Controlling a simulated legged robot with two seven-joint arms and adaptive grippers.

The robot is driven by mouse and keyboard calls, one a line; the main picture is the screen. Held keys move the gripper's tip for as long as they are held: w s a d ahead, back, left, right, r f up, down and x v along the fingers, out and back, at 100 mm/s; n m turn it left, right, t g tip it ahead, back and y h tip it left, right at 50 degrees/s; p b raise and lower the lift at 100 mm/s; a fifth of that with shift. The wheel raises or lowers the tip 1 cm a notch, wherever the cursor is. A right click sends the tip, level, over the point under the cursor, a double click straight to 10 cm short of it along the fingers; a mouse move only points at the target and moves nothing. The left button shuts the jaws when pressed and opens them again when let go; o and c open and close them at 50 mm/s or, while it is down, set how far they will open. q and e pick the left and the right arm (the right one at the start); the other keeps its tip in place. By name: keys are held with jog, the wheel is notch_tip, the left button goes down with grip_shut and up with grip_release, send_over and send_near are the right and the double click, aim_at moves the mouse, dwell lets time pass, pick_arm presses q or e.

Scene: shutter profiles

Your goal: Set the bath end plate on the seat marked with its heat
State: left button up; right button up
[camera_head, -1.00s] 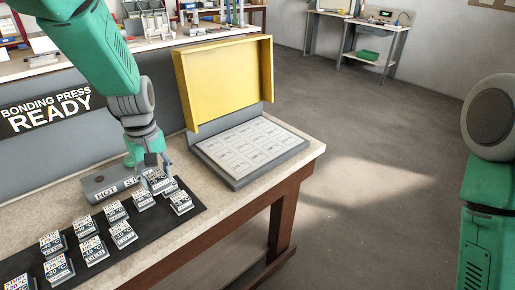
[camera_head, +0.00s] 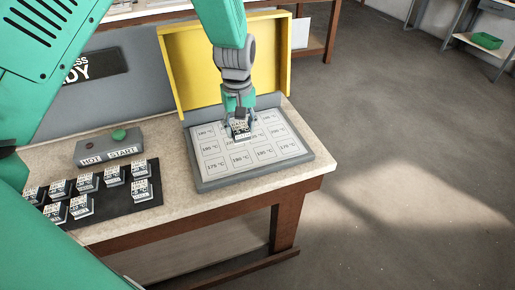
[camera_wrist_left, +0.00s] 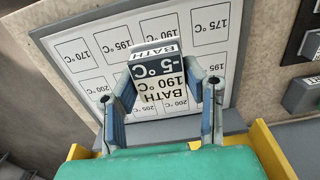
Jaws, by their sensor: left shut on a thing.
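My left gripper (camera_head: 241,130) is shut on the bath end plate (camera_head: 240,128), a small block with a black-and-white label. In the left wrist view the plate (camera_wrist_left: 160,75) reads BATH, 190 °C and -5 °C, between both fingers of the gripper (camera_wrist_left: 165,95). It is over the grey-rimmed seat board (camera_head: 200,184), among seats printed with temperatures. The seat marked 190 °C (camera_head: 240,160) is in the front row, second from left, and shows in the wrist view (camera_wrist_left: 160,27) just beyond the plate. I cannot tell whether the plate touches the board. My right gripper is out of view.
A yellow raised lid (camera_head: 178,75) stands behind the board. A grey box (camera_head: 108,150) marked HOT and START has a green button. Several labelled blocks stand on a black mat (camera_head: 110,207) at left. The table's front and right edges are close to the board.

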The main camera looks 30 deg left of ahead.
aim_at(240, 157)
pick_arm(q)
jog(key=f, duration=0.8)
jog(key=shift+s+a+p, duration=0.2)
jog(key=shift+a+p, duration=0.15)
jog(key=shift+d+f, duration=0.15)
jog(key=shift+f, duration=0.05)
jog(key=shift+d, duration=0.35)
jog(key=o, duration=1.1)
jog(key=shift+a, duration=0.1)
jog(key=shift+a+f, duration=0.1)
jog(key=shift+a, duration=0.25)
jog(key=r, duration=0.7)
jog(key=r+b, duration=0.1)
jog(key=r, duration=0.3)
jog(key=shift+d, duration=0.35)
jog(key=shift+a+r, duration=0.2)
jog(key=shift+r, duration=0.45)
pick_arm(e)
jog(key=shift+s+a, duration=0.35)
